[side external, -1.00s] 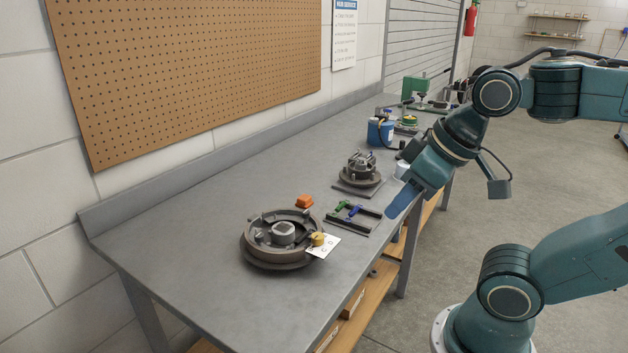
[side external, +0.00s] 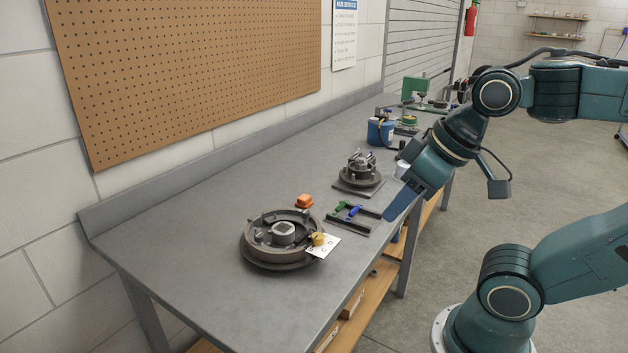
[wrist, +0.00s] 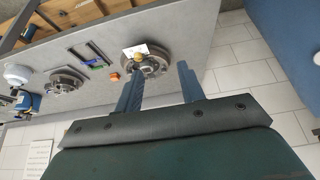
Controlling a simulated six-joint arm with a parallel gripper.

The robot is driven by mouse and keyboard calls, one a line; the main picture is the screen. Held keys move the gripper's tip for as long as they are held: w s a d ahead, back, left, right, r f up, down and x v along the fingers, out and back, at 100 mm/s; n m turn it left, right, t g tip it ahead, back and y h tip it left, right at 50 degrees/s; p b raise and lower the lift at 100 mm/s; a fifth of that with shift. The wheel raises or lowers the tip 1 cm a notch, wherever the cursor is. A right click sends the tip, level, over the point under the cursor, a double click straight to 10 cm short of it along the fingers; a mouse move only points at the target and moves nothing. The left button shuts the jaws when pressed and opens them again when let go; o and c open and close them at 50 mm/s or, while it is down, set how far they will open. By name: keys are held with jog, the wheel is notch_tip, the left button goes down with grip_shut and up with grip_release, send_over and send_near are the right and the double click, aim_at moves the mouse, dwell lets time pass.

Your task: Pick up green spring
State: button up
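A green spring (side external: 340,207) lies on a small dark tray (side external: 347,225) on the grey bench, beside a blue piece (side external: 354,211). In the wrist view the green spring (wrist: 91,63) is a small green mark at the left, next to the blue piece (wrist: 98,67). My gripper (wrist: 158,80) has its two blue fingers wide apart with nothing between them. In the side view my gripper (side external: 398,205) hangs at the bench's front edge, to the right of the tray and apart from the spring.
A large brake drum assembly (side external: 283,238) with a white tag (side external: 325,246) sits left of the tray. An orange block (side external: 304,201) lies behind it. A smaller hub (side external: 361,170) and a blue container (side external: 380,132) stand farther back. The bench's near left end is clear.

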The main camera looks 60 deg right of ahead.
jog(key=w+d+r+m+g, duration=0.1)
jog(key=w+d+m+g, duration=0.1)
jog(key=w+d+m, duration=0.55)
jog(key=w+d+r+m+g, duration=0.15)
jog(key=w+d, duration=0.25)
jog(key=w, duration=0.6)
jog(key=w+d+f+m+g, duration=0.1)
jog(key=w+d+f+m, duration=0.3)
jog(key=d+f, duration=0.3)
jog(key=w+d+f+m+g, duration=0.1)
jog(key=w+d+f+m, duration=0.3)
jog(key=d, duration=0.9)
notch_tip(320, 180, down, 3)
jog(key=shift+w+r+m, duration=0.1)
jog(key=shift+w+m, duration=0.2)
jog(key=shift+w, duration=0.3)
send_over(341, 205)
jog(key=shift+f, duration=4.35)
jog(key=shift+f, duration=0.1)
